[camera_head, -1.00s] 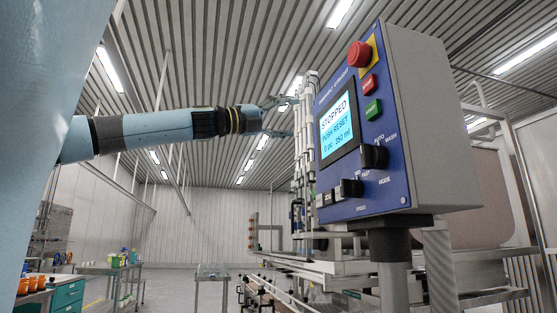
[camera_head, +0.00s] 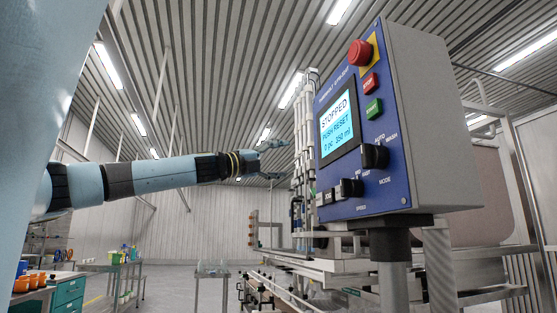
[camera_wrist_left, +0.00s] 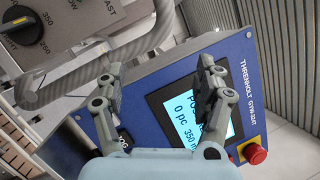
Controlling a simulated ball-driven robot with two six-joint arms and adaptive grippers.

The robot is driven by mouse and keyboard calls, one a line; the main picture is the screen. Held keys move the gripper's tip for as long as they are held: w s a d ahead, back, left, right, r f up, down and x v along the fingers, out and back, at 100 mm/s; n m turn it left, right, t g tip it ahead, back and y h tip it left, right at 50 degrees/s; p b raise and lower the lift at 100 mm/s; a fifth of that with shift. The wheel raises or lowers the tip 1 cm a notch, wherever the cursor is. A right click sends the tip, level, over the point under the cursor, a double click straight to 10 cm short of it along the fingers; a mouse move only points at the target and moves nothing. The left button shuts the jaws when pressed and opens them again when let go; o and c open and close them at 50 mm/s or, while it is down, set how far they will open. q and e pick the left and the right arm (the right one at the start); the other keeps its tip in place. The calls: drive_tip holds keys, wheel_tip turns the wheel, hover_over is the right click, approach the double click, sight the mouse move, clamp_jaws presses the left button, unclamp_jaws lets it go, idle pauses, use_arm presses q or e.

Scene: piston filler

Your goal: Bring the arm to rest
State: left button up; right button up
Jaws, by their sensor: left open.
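My left arm reaches in from the left in the head view, and its gripper (camera_head: 274,159) is open and empty. It hangs in the air left of the blue-faced control panel (camera_head: 362,130), apart from it in the picture. In the left wrist view the two grey fingers (camera_wrist_left: 160,82) are spread, with the panel's blue face (camera_wrist_left: 150,92) behind them. The panel screen (camera_head: 338,124) reads STOPPED, PUSH RESET, 0 pc, 350 ml. My right gripper is not in view.
The panel carries a red mushroom button (camera_head: 359,53), a red stop button (camera_head: 370,83), a green start button (camera_head: 374,109) and black knobs. White vertical tubes (camera_head: 304,135) of the filler stand behind the gripper. A green-drawered bench (camera_head: 68,292) is at lower left.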

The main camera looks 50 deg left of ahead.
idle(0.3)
